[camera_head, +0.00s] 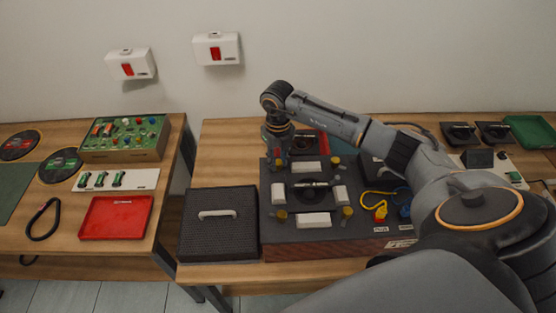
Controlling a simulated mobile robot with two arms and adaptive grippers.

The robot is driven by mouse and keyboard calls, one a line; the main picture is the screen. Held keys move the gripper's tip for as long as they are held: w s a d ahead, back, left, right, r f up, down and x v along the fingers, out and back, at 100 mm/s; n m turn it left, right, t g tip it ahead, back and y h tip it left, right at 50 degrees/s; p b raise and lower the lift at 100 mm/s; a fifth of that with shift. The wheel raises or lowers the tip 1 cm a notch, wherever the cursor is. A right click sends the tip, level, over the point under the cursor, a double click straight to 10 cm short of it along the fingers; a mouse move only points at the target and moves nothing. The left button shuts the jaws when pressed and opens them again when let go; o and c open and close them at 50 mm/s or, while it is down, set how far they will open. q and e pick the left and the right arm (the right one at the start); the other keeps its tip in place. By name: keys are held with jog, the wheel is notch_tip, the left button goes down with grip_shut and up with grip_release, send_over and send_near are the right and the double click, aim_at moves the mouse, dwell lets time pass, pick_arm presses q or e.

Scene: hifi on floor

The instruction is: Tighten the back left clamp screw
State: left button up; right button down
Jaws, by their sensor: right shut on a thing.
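A dark fixture block (335,236) stands on the right-hand table with white blocks and a round dark part in its middle. Yellow clamp screws show at its back right (336,160), front left (282,215) and front right (347,212). My right gripper (278,163) points down over the fixture's back left corner, shut on the back left clamp screw. That screw is mostly hidden by the fingers, and its turn cannot be seen. My left gripper is not in view.
A black lidded box (218,240) with a pale handle stands just left of the fixture. Yellow and blue cables (380,205) lie on its right part. A red tray (115,218) is on the left table. Bare tabletop (228,150) shows behind the black box.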

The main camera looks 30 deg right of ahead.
aim_at(279, 161)
jog(key=m+b, duration=0.1)
jog(key=m, duration=0.3)
jog(key=shift+m, duration=0.3)
jog(key=m, duration=1)
jog(key=shift+d+m, duration=0.1)
jog(key=shift+m, duration=2.6)
jog(key=c, duration=1.1)
grip_release()
notch_tip(279, 161, up, 12)
jog(key=shift+r, duration=0.1)
